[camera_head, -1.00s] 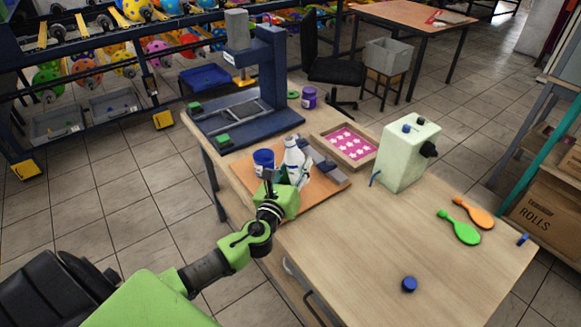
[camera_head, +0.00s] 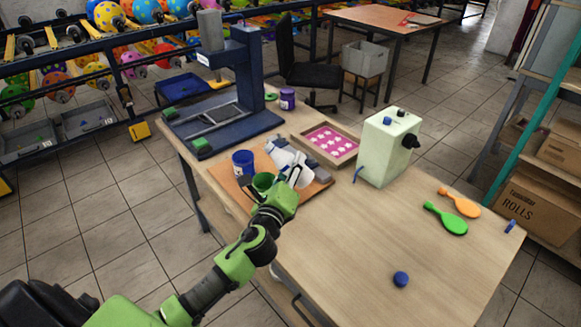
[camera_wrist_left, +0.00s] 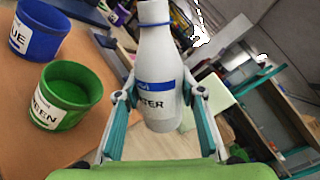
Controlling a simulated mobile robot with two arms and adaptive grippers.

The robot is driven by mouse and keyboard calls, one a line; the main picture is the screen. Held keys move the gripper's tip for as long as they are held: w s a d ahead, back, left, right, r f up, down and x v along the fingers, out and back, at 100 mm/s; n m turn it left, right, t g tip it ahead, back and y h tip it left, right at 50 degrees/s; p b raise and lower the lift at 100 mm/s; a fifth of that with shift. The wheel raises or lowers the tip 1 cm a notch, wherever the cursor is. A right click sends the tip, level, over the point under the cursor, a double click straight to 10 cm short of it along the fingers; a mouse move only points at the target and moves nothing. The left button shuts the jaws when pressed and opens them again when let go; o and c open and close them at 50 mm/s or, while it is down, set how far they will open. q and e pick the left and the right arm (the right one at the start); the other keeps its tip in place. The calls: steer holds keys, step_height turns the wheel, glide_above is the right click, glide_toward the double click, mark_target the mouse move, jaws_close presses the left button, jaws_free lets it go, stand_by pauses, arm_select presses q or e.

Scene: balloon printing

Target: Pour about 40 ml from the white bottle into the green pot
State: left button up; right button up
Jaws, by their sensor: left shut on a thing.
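My left gripper (camera_head: 292,180) is shut on the white bottle (camera_head: 282,158) and also shows in the left wrist view (camera_wrist_left: 162,95). The bottle (camera_wrist_left: 158,60) has a blue band and a partly readable label. In the head view it is tilted, its top toward the upper left, over the board. The green pot (camera_head: 263,181) stands on the brown board beside the gripper. It is open, labelled GREEN, and left of the bottle in the left wrist view (camera_wrist_left: 68,97). No stream of liquid is visible. My right gripper is not in view.
A blue pot (camera_head: 243,164) stands just behind the green pot on the board (camera_head: 222,178). A dark blue press (camera_head: 225,100), a tray with a pink sheet (camera_head: 330,142) and a pale green machine (camera_head: 385,150) stand around.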

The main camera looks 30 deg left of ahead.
arm_select(q)
steer(key=shift+d+n, duration=0.15)
steer(key=shift+n, duration=0.25)
steer(key=shift+f+b, duration=0.1)
steer(key=shift+b, duration=0.2)
steer(key=shift+d+n, duration=0.15)
steer(key=shift+n, duration=0.35)
steer(key=shift+d+f+n+b, duration=0.15)
steer(key=shift+f+n+b, duration=0.2)
steer(key=shift+n+b, duration=0.35)
steer(key=shift+w+d+f+n+b, duration=0.1)
steer(key=shift+f+n+b, duration=0.3)
steer(key=shift+n, duration=0.6)
stand_by(0.5)
steer(key=shift+f+n, duration=0.1)
steer(key=shift+n, duration=0.2)
